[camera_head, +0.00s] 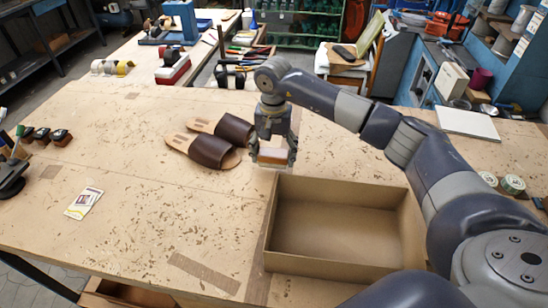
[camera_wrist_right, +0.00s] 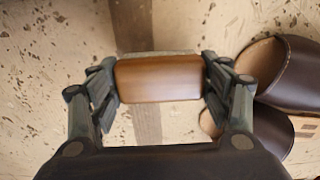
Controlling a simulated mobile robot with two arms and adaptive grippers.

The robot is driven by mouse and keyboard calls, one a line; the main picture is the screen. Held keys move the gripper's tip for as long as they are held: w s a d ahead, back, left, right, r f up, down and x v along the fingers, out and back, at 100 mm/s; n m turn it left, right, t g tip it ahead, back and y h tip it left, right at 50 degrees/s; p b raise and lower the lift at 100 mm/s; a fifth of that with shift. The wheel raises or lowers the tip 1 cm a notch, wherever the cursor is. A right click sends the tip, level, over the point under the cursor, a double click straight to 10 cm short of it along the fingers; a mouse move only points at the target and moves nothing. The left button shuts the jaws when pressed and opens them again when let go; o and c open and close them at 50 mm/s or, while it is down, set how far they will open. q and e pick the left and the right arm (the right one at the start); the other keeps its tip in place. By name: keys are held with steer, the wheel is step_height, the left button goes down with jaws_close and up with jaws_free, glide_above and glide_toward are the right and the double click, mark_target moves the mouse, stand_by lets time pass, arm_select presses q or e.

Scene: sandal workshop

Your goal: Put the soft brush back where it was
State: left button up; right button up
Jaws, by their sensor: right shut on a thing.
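The soft brush (camera_head: 272,156) has a brown wooden back and a pale lower edge. My right gripper (camera_head: 274,149) is shut on it, one finger at each end. In the right wrist view the brush (camera_wrist_right: 160,79) spans between the fingers, with a pale strip along its far side. In the head view it is over the worktable (camera_head: 130,150), just behind the open cardboard box and right of the sandals. I cannot tell whether it touches the tabletop. My left gripper is not in view.
A pair of brown sandals (camera_head: 205,151) lies close beside the brush. The open cardboard box (camera_head: 335,268) is empty. A small card (camera_head: 84,203) lies at the left, and several small dark-topped blocks (camera_head: 61,137) stand at the left edge. The table's middle left is clear.

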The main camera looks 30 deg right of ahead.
mark_target(273, 161)
step_height(273, 161, down, 2)
steer(key=shift+s+f+p, duration=0.1)
steer(key=shift+f+p, duration=0.05)
steer(key=shift+p, duration=0.2)
steer(key=shift+f, duration=0.35)
steer(key=o, duration=1.1)
steer(key=shift+r, duration=0.1)
steer(key=shift+c, duration=0.2)
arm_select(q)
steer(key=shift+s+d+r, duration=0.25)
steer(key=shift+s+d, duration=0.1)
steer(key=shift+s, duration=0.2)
